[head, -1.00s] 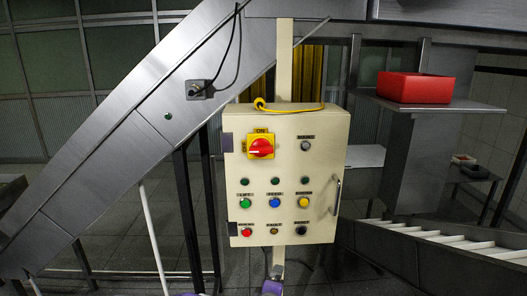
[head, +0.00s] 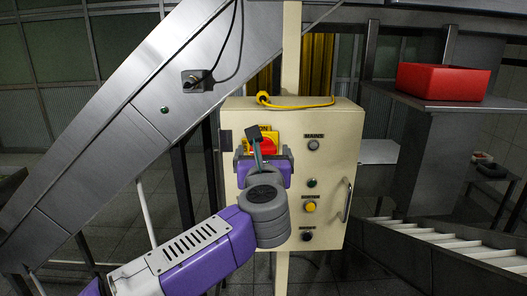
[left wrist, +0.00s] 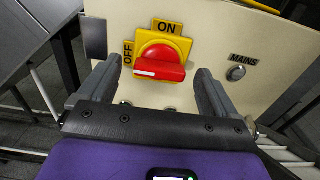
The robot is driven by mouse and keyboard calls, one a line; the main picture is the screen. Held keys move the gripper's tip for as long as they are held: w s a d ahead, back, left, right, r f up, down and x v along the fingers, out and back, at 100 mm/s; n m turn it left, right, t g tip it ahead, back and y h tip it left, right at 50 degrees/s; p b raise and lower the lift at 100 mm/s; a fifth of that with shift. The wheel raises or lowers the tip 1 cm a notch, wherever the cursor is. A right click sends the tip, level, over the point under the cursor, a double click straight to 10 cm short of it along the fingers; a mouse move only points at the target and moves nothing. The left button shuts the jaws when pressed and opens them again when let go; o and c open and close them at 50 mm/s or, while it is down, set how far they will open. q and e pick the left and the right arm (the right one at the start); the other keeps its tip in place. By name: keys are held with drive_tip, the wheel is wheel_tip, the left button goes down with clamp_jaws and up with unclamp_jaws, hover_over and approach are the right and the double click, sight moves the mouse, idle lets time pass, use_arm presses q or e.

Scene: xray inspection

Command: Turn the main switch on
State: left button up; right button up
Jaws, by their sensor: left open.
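The main switch is a red rotary knob (left wrist: 160,66) on a yellow plate (left wrist: 182,47) with ON above and OFF at the left. Its handle lies roughly level in the left wrist view, the white-marked end pointing left toward OFF. In the head view the switch (head: 270,144) is partly hidden by my left gripper (head: 264,152). My left gripper is open, with one finger on each side of the knob in the left wrist view (left wrist: 157,70). I cannot tell whether the fingers touch it. My right gripper is not in view.
The switch is on a cream control box (head: 335,125) with several buttons and lamps, a MAINS lamp (head: 313,144) and a door handle (head: 347,199). A yellow cable (head: 295,104) lies on top. A red bin (head: 442,82) stands on a shelf at right; a metal conveyor slopes at left.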

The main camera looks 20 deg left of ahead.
use_arm(q)
drive_tip(key=shift+w+a, duration=0.15)
drive_tip(key=shift+w, duration=0.55)
drive_tip(key=c, duration=1.1)
drive_tip(key=shift+o, duration=0.2)
